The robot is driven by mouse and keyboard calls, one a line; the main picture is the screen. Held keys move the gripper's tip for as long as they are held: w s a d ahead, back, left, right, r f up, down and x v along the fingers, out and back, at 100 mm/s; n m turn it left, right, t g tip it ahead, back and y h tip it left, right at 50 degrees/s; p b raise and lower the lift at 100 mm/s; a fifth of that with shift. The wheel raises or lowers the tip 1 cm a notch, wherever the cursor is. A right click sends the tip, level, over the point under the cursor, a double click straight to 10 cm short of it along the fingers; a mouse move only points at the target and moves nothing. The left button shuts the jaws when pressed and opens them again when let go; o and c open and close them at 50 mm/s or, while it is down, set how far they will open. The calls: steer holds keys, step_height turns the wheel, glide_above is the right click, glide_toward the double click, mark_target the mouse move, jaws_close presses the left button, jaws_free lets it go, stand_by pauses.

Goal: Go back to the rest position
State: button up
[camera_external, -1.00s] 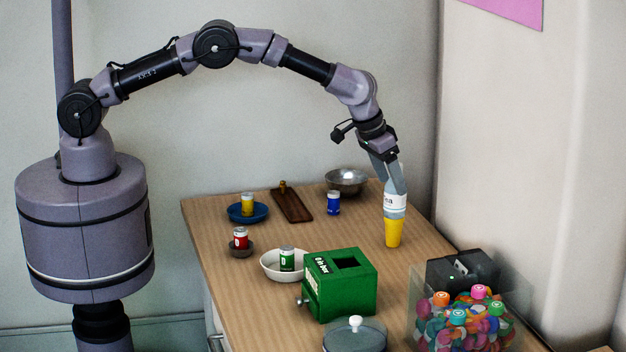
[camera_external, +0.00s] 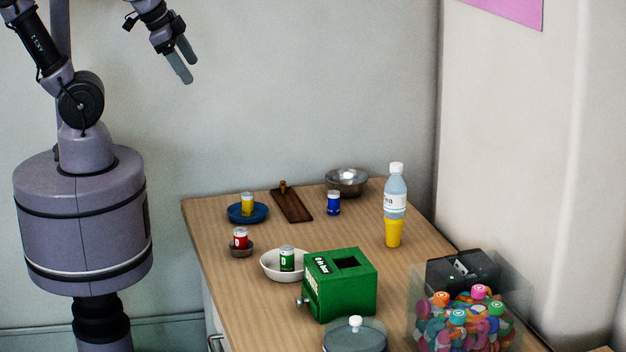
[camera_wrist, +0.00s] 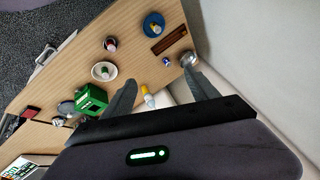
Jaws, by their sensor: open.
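My gripper (camera_external: 184,66) is open and empty, raised high at the upper left of the external view, well clear of the table. Its two fingers (camera_wrist: 164,98) also show in the wrist view, spread apart with nothing held between them. A clear bottle with a white cap (camera_external: 396,190) stands upright in a yellow cup (camera_external: 393,233) at the right side of the table. The bottle and cup show small in the wrist view (camera_wrist: 148,96), far below the fingers.
The wooden table (camera_external: 290,234) bears a green box (camera_external: 340,290), a white bowl (camera_external: 268,270) with a green can, a blue plate (camera_external: 236,217) with a yellow can, a red can (camera_external: 240,238), a blue can (camera_external: 333,204), a metal bowl (camera_external: 347,183) and a clear bin (camera_external: 415,310). Air around my gripper is free.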

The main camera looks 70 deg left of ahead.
steer(key=shift+s+a+f+b, duration=0.2)
steer(key=shift+s+f+b, duration=0.4)
steer(key=shift+s+f, duration=0.9)
steer(key=shift+w, duration=0.1)
